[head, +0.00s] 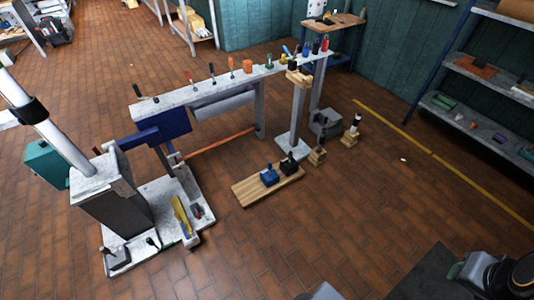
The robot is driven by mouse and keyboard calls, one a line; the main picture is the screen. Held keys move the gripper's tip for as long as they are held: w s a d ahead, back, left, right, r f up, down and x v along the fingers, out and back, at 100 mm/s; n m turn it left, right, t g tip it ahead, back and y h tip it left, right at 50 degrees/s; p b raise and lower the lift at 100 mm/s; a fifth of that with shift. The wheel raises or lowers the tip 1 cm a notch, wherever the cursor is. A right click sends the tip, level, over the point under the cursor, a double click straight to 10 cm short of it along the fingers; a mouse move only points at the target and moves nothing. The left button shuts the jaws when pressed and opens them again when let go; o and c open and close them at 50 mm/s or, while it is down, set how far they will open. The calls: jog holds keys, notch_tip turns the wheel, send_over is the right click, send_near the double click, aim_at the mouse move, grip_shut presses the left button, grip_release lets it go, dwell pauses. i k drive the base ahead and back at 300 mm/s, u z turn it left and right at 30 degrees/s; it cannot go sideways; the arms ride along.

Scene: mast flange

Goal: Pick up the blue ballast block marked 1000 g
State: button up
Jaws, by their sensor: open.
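A blue block (269,177) with a dark handle on top stands on a low wooden board (246,192) on the floor, right of the picture's middle. A black block (288,165) with a similar handle stands close beside it, to its right. Any mass marking on the blue block is too small to read. My gripper is not in view, so its place relative to the blue block does not show.
A long raised beam (175,100) bearing several small tools runs behind the board. Its post (298,120) stands just behind the blocks. Two small wooden-based items (317,156) (350,138) stand to the right. Brick floor in front of the board is clear.

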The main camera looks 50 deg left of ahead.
aim_at(269, 177)
jog(key=u, duration=1.05)
jog(key=i, duration=0.95)
jog(key=u, duration=1.8)
jog(key=i, duration=1.25)
jog(key=u, duration=0.4)
